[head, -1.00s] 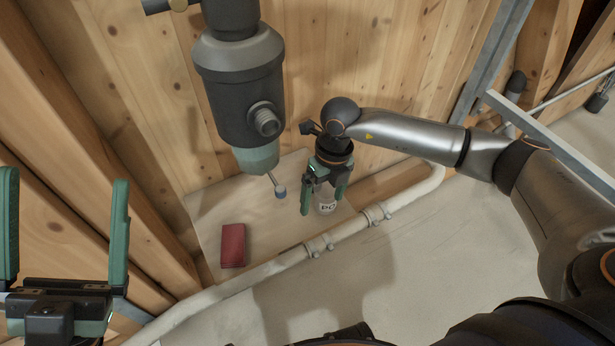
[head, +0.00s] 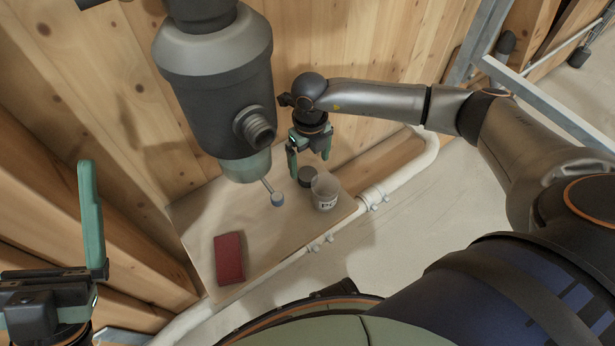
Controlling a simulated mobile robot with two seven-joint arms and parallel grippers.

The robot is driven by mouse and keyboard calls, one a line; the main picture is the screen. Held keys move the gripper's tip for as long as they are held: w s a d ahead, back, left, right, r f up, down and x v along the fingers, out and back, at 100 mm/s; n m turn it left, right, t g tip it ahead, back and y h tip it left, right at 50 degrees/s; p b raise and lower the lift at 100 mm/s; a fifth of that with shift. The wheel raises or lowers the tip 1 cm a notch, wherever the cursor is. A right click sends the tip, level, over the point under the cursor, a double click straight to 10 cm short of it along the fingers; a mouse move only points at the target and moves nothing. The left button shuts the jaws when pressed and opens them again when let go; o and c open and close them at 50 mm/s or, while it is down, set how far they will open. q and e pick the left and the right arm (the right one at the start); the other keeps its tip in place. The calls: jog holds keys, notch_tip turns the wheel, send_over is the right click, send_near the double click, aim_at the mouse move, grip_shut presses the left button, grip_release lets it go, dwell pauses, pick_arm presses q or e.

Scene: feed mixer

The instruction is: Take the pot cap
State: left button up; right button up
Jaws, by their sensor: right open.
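My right gripper (head: 309,164) is open and empty, fingers pointing down. It appears above and behind the cap, with the cap's top visible below the fingers. My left gripper (head: 92,215) is at the lower left, far from the pot, one finger upright and the other out of the picture.
The pale board (head: 205,210) carries a red block (head: 229,258). A white pipe (head: 375,195) runs along the board's front. Wooden wall behind.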

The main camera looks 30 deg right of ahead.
aim_at(308, 174)
jog(key=f, duration=0.1)
jog(key=f+b, duration=0.1)
jog(key=f, duration=0.1)
jog(key=f+b, duration=0.1)
jog(key=shift+w+a+f, duration=0.1)
jog(key=shift+w+f, duration=0.2)
jog(key=shift+f, duration=0.5)
jog(key=shift+c, duration=0.2)
jog(key=shift+r, duration=0.15)
grip_shut()
